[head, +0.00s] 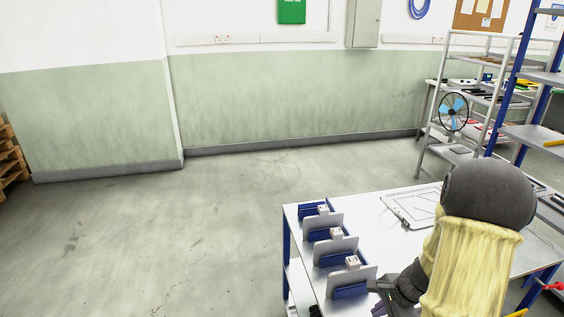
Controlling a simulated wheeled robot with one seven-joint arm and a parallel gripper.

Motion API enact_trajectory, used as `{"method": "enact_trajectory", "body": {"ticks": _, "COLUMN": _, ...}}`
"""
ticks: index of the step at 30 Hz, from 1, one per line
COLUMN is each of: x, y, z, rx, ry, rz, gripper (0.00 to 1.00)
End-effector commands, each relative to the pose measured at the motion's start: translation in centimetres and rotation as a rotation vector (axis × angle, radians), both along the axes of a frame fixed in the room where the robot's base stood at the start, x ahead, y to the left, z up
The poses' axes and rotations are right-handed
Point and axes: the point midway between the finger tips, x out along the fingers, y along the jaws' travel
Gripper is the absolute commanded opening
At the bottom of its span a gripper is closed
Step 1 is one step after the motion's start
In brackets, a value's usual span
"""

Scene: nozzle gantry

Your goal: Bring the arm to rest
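My arm, with a dark rounded joint and a pale yellow cover, reaches into the lower right of the head view. My gripper (382,290) is the dark part at its left, close to the right end of the nearest blue-and-grey holder (350,284) on the white table (400,252). I cannot tell whether it touches that holder. Its fingers are small and partly hidden, so I cannot see if they are open, shut or holding anything.
Several blue holders with grey plates and small white blocks line the table's left edge. A framed board (411,208) lies behind my arm. A metal rack (425,120) with a blue fan (453,111) stands at the right. The floor (160,235) at left is clear.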

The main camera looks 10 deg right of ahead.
Motion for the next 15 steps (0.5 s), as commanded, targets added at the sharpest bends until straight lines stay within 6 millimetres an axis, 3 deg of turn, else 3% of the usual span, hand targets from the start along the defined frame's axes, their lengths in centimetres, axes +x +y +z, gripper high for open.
{"method": "enact_trajectory", "body": {"ticks": 1, "x": -0.1, "y": 2.2, "z": 2.2, "rx": -0.044, "ry": -0.008, "rz": 0.132, "gripper": 0.00}}
{"method": "enact_trajectory", "body": {"ticks": 6, "x": -1.7, "y": 7.7, "z": 6.8, "rx": -0.192, "ry": -0.035, "rz": 0.552, "gripper": 0.00}}
{"method": "enact_trajectory", "body": {"ticks": 15, "x": -5.7, "y": 14.6, "z": 13.7, "rx": -0.473, "ry": -0.128, "rz": 1.250, "gripper": 0.00}}
